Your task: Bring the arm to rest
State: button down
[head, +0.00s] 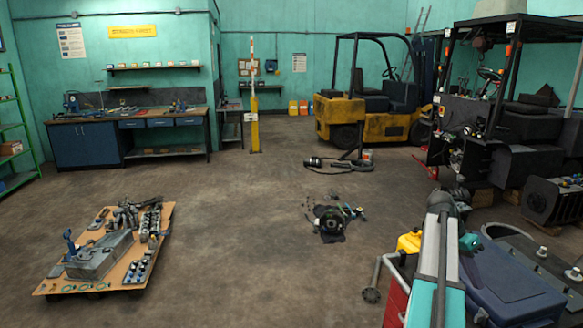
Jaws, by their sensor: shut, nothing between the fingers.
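Part of what looks like my own arm (436,257), a pale grey and teal link, rises from the bottom edge at the lower right. Its upper end has a dark joint (442,201). A small teal part (470,242) shows just right of the link; I cannot tell whether it belongs to my arm. I cannot make out my gripper or its fingers in the head view.
A blue lidded case (515,290) and a red cart (396,305) are close by the arm. A board of parts (52,284) lies at left, a dark part (331,224) mid-floor. A yellow forklift (372,122) and a stripped one (520,125) stand behind. Central floor is mostly clear.

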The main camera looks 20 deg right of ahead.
jog(key=w+a+f+n+t, duration=0.1)
jog(key=w+a+f+n, duration=0.4)
jog(key=a, duration=0.4)
jog(key=w+a+f+n+t, duration=0.2)
jog(key=w+a+f, duration=0.6)
jog(key=a, duration=0.1)
jog(key=w+a+f+n+t, duration=0.1)
jog(key=w+a+f+n, duration=0.4)
jog(key=a, duration=0.4)
jog(key=a+f+n+t+y, duration=0.1)
jog(key=a+f+n, duration=0.3)
jog(key=a, duration=0.7)
jog(key=a+f+n+y, duration=0.15)
jog(key=a+f, duration=0.45)
jog(key=a, duration=0.6)
jog(key=a+f+n+t+y, duration=0.1)
jog(key=a+f+n, duration=0.3)
jog(key=a, duration=0.7)
jog(key=s+f+m+g+b, duration=0.1)
jog(key=s+f+g+b, duration=0.5)
jog(key=s+f, duration=1.9)
notch_tip(320, 180, down, 4)
jog(key=b, duration=0.4)
jog(key=shift+s, duration=0.35)
jog(key=shift+d, duration=0.2)
